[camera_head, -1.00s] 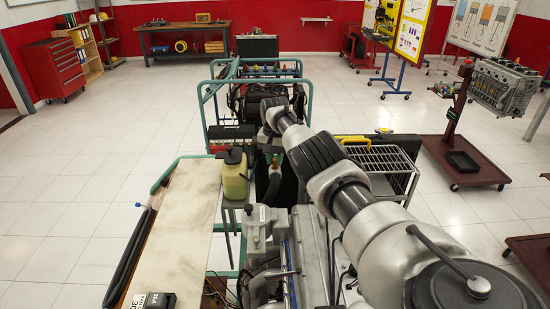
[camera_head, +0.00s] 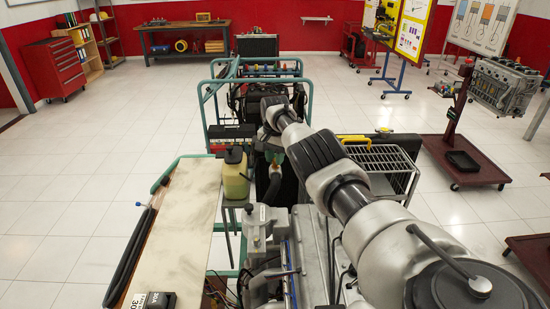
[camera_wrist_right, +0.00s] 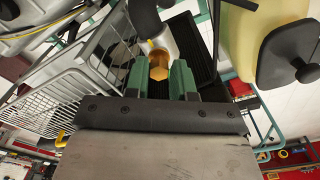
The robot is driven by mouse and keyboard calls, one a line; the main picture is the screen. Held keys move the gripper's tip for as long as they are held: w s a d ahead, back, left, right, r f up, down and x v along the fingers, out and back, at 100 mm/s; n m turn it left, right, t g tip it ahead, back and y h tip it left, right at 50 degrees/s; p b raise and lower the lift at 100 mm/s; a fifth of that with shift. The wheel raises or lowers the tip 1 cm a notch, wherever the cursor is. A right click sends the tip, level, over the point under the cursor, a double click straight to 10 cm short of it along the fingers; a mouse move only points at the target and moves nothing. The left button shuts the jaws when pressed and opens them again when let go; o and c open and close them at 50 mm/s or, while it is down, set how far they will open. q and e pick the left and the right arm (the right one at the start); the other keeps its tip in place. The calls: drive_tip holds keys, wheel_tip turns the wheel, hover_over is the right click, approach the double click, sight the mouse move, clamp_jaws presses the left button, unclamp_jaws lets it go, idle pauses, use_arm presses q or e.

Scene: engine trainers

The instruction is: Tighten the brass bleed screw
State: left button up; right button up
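The brass bleed screw (camera_wrist_right: 158,65) shows in the right wrist view as a small golden hex head. It sits between the green fingertips of my right gripper (camera_wrist_right: 160,76) and fills the narrow gap between them. The gripper looks shut on it, though the contact faces are hidden. In the head view my right arm reaches forward over the engine, and its gripper (camera_head: 275,162) points down, partly hidden by the wrist. The screw cannot be made out there. My left gripper is in no view.
A yellowish fluid bottle (camera_head: 235,174) with a black cap stands left of my gripper. A wire rack cart (camera_head: 385,158) stands to its right. A pale bench top (camera_head: 180,235) runs along the left. Green frame tubes surround the trainer ahead. The tiled floor at far left is clear.

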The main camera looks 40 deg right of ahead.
drive_tip(key=o, duration=0.3)
drive_tip(key=shift+o, duration=0.2)
wheel_tip(320, 180, up, 3)
drive_tip(key=shift+r+p, duration=0.2)
drive_tip(key=shift+p, duration=0.5)
wheel_tip(320, 180, up, 7)
drive_tip(key=b, duration=0.2)
drive_tip(key=shift+r, duration=0.15)
